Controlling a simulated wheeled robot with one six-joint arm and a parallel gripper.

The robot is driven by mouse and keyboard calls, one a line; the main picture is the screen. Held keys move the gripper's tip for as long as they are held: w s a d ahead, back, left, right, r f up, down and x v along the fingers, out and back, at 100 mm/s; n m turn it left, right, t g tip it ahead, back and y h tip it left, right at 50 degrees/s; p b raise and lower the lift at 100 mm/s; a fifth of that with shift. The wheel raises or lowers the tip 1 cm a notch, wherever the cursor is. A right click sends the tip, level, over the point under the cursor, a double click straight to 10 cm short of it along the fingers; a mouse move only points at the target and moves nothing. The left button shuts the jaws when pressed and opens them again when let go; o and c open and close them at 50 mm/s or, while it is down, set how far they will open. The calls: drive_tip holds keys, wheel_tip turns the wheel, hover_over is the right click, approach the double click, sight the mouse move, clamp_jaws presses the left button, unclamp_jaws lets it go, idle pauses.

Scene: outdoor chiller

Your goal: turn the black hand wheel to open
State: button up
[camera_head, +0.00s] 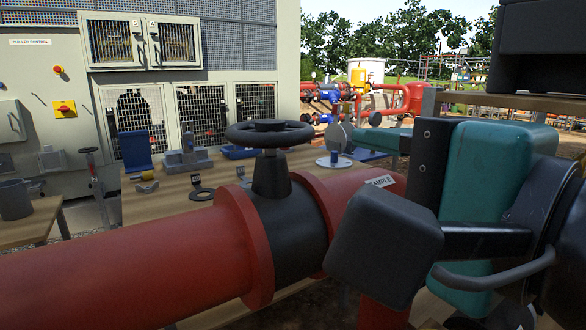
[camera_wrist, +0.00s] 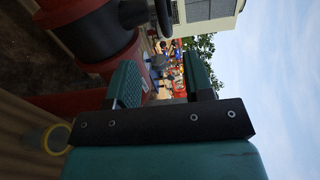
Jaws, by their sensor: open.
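The black hand wheel (camera_head: 270,132) sits level on a dark stem above a black valve body (camera_head: 295,240) in a thick red pipe. In the wrist view, which is turned on its side, part of the wheel (camera_wrist: 163,14) shows at the top edge. My gripper (camera_wrist: 163,80) is open, with its two teal fingers apart and nothing between them. In the head view a teal finger shows to the right of the wheel, clear of it. The other finger is hidden there behind a dark block of my arm.
The red pipe (camera_head: 120,262) crosses the foreground. Behind it a wooden table (camera_head: 140,208) holds several fittings and blue parts. A grey chiller cabinet (camera_head: 50,110) stands at the back left. The space just above the wheel is clear.

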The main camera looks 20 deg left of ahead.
sight(280, 141)
drive_tip(key=p+x, duration=0.4)
drive_tip(key=x, duration=1.3)
drive_tip(key=shift+w+a+r+p, duration=0.1)
drive_tip(key=shift+r+p, duration=0.1)
drive_tip(key=shift+p, duration=0.2)
drive_tip(key=shift+c, duration=0.5)
clamp_jaws()
drive_tip(key=shift+w, duration=0.1)
